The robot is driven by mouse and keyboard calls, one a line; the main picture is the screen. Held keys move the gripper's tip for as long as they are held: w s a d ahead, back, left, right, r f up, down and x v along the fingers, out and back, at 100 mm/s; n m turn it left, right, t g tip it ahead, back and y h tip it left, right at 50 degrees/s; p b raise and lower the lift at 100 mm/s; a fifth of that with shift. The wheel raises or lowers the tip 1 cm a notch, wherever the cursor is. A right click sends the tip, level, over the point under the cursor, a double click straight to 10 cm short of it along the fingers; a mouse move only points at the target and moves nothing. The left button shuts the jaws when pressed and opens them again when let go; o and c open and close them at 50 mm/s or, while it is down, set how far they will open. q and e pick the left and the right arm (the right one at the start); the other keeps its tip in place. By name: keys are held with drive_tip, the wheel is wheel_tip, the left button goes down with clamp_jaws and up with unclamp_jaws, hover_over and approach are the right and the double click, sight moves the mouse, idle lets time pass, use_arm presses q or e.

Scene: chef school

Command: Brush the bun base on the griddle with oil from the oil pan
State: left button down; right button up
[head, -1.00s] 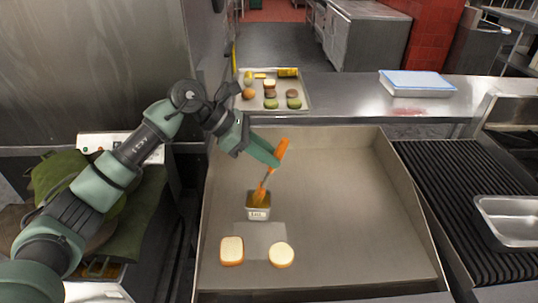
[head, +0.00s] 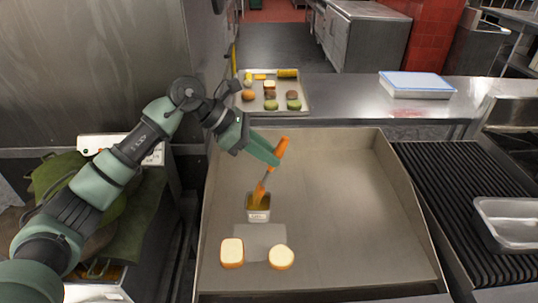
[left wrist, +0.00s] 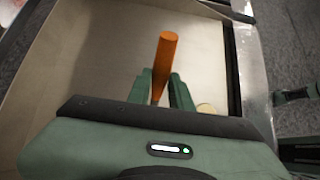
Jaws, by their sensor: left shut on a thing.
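My left gripper (head: 276,157) is shut on the orange handle of a brush (head: 281,149). The handle also shows between the fingers in the left wrist view (left wrist: 165,58).
A tray (head: 301,106) with several food items stands on the counter behind the griddle. A blue-lidded container (head: 417,84) is farther right. A ridged grill (head: 450,205) with a metal pan (head: 510,220) adjoins at right. The griddle has raised side walls and its right half is clear.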

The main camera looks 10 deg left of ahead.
use_arm(q)
drive_tip(key=shift+r+p, duration=1.3)
drive_tip(key=shift+r, duration=1.65)
drive_tip(key=shift+f, duration=0.1)
